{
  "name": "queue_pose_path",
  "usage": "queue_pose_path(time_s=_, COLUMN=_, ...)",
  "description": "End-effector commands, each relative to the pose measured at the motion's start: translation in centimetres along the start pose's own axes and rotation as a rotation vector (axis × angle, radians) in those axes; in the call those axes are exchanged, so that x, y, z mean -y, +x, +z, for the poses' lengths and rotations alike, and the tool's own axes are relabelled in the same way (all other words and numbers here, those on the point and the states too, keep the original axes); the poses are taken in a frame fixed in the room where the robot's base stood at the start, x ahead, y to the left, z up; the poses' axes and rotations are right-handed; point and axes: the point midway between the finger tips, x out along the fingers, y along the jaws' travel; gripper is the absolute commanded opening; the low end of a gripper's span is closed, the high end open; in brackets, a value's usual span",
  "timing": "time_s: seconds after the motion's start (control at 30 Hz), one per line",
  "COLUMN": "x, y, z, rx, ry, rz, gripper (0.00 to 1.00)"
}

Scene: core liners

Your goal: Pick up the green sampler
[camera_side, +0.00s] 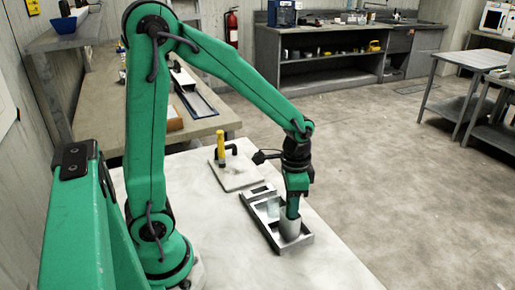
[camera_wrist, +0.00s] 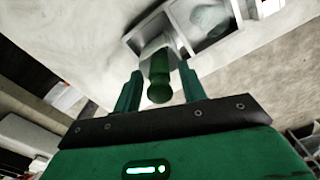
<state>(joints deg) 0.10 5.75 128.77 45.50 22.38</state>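The green sampler (camera_wrist: 159,80) shows in the wrist view as a dark green rod with a rounded knob. It rises from a pale grey cup (camera_wrist: 152,47). My gripper (camera_wrist: 159,72) is open, with one finger on each side of the sampler and gaps showing. In the side view my gripper (camera_side: 293,206) points down at the grey cup (camera_side: 290,230) in the tray's near end. There I cannot tell the sampler from my green fingers.
The dark-rimmed tray (camera_side: 264,236) lies on the white table (camera_side: 325,262) and also holds a clear glass vessel (camera_side: 273,207). Behind it are a small dark box (camera_side: 257,190) and a pale board (camera_side: 240,178) with a yellow-handled tool (camera_side: 220,146). The front table area is clear.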

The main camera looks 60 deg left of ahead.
Motion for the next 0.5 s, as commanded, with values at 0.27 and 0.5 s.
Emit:
queue_pose_path(time_s=0.27, x=0.0, y=-0.02, z=-0.01, rx=0.0, ry=0.0, rz=0.0, gripper=0.0)
queue_pose_path(time_s=0.5, x=0.01, y=-0.07, z=-0.02, rx=-0.001, ry=0.0, rz=0.0, gripper=0.0)
